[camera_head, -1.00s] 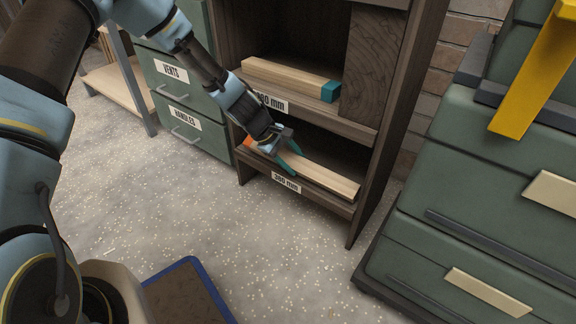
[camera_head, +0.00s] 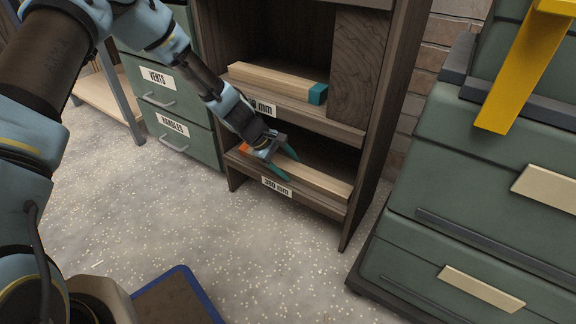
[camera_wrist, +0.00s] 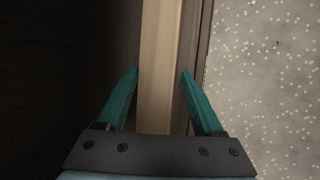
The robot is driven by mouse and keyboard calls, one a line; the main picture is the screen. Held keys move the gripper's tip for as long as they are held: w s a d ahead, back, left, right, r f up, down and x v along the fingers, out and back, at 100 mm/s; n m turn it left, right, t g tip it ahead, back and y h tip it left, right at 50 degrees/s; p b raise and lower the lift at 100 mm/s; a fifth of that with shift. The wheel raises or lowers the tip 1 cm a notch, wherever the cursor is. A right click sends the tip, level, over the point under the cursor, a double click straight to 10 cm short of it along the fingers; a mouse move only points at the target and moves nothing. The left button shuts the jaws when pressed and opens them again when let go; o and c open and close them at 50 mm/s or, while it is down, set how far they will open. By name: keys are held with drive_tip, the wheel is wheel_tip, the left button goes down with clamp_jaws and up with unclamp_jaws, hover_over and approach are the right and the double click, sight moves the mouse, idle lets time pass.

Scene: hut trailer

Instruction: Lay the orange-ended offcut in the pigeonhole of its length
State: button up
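The orange-ended offcut (camera_head: 318,179), a pale wooden bar, lies lengthwise along the front of the lower pigeonhole (camera_head: 333,207), whose label seems to read 380 mm. Its orange end (camera_head: 245,149) shows at the left, beside my gripper. My gripper (camera_head: 285,164) is open, with one teal finger on each side of the bar. In the wrist view the bar (camera_wrist: 159,75) runs between the fingers (camera_wrist: 160,72), with narrow gaps on both sides. Part of the bar is hidden under my gripper in the head view.
A teal-ended offcut (camera_head: 280,82) lies in the pigeonhole above, its label partly covered by my arm. Green drawers (camera_head: 172,110) stand at the left and a green cabinet (camera_head: 470,190) at the right. A blue-edged mat or tray (camera_head: 180,297) is on the speckled floor, otherwise clear in front.

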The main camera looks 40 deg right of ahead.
drive_tip(key=o, duration=0.3)
drive_tip(key=shift+a, duration=0.1)
drive_tip(key=shift+p+v, duration=2.2)
drive_tip(key=shift+v, duration=3.25)
drive_tip(key=shift+r, duration=0.15)
